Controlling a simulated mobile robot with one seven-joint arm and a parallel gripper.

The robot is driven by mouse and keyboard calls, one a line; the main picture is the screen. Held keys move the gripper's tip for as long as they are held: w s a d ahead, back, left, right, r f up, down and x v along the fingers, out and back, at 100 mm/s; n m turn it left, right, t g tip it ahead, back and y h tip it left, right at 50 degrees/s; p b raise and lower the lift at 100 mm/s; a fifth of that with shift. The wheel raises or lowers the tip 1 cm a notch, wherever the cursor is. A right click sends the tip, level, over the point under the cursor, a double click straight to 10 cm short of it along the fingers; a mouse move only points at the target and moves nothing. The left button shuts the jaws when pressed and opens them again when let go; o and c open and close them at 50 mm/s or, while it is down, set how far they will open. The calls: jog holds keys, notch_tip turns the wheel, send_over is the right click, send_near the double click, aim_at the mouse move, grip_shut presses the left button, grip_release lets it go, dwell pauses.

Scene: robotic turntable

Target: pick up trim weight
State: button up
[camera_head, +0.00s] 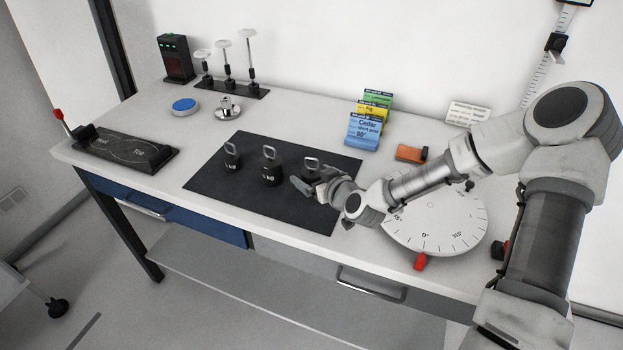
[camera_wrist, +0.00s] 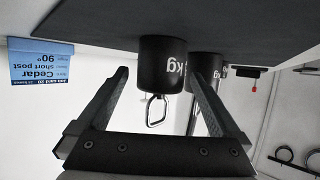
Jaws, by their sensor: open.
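Three black weights with metal loop handles and white kg marks stand upright in a row on a dark mat (camera_head: 290,205): a left one (camera_head: 232,158), a middle one (camera_head: 270,166) and a right one (camera_head: 311,166). I cannot tell which is called the trim weight. My gripper (camera_head: 313,187) is at the right weight and hides its lower part. In the wrist view, which is upside down, my gripper (camera_wrist: 160,78) is open, with a black weight (camera_wrist: 163,62) and its loop between the fingers in the picture, not gripped. Another weight (camera_wrist: 205,66) is behind it.
A round dial turntable (camera_head: 440,225) is right of the mat, under my arm. Colored job cards (camera_head: 364,130) and an orange block (camera_head: 411,153) stand behind. A post rack (camera_head: 232,88), blue disc (camera_head: 185,105), chrome piece (camera_head: 228,110) and lever panel (camera_head: 122,148) are left.

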jog(key=shift+w+a+f, duration=0.15)
jog(key=shift+w+a, duration=0.05)
jog(key=shift+w, duration=0.15)
grip_shut()
dwell(0.3)
